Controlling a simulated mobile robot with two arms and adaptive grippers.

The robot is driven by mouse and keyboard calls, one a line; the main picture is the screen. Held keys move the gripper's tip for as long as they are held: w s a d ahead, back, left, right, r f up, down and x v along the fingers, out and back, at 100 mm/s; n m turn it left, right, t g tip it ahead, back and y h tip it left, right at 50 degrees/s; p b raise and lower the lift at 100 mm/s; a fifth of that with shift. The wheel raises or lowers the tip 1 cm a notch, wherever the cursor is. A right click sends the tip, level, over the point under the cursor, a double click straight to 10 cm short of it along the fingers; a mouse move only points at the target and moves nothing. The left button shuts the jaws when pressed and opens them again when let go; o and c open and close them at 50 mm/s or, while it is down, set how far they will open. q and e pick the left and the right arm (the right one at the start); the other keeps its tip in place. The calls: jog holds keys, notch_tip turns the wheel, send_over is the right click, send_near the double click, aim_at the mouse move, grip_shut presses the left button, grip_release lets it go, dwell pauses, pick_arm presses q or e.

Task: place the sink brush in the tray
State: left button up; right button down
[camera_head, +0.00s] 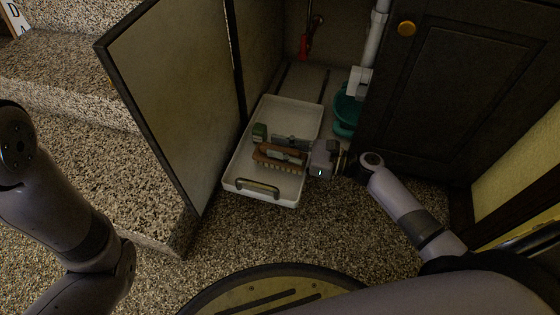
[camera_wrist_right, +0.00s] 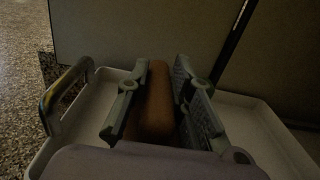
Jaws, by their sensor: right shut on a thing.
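The sink brush (camera_head: 263,155) has a brown back and pale bristles that face the front of the tray. My right gripper (camera_head: 288,148) reaches in from the right and is shut on the brush, with a finger on each side of its back. The right wrist view shows the brown brush (camera_wrist_right: 157,98) between the two fingers (camera_wrist_right: 158,100). The white tray (camera_head: 236,168) lies under the brush and gripper; its rim also shows in the right wrist view (camera_wrist_right: 262,112). I cannot tell whether the brush touches the tray floor. My left gripper is out of view.
An open cabinet door (camera_head: 170,95) stands close on the left, a dark door (camera_head: 455,100) on the right. A teal bucket (camera_head: 345,112) stands behind right.

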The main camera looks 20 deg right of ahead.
jog(key=shift+f+b, duration=1.3)
jog(key=shift+f, duration=0.65)
jog(key=shift+f, duration=0.2)
jog(key=c, duration=1.4)
grip_release()
jog(key=shift+r, duration=0.1)
jog(key=shift+d+r, duration=0.1)
jog(key=shift+p+v, duration=2.4)
jog(key=shift+v, duration=3.55)
